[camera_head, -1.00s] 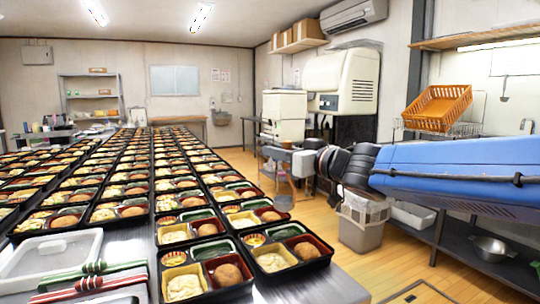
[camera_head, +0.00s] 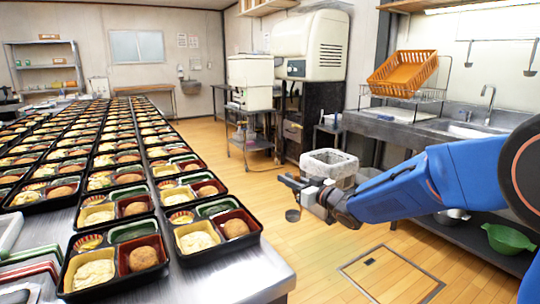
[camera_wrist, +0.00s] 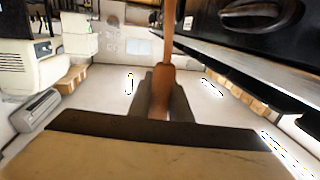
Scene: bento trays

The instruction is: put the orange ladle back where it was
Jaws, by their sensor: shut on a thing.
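My gripper (camera_head: 291,182) is beyond the front end of the tray table, over the open floor. It is shut on the orange ladle, whose brown-orange handle (camera_wrist: 161,90) stands between the fingers in the wrist view. In the head view a small dark round cup (camera_head: 293,215) shows just below the gripper; it looks like the ladle's bowl. Two other ladles hang from a rail on the right wall, one at the far right (camera_head: 531,66) and one left of it (camera_head: 468,58).
The long steel table (camera_head: 240,280) with rows of bento trays is on the left. A white-lined bin (camera_head: 328,165) stands behind my gripper. The sink counter (camera_head: 395,127) with an orange basket (camera_head: 403,73) is at right. A green colander (camera_head: 508,239) sits on its lower shelf.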

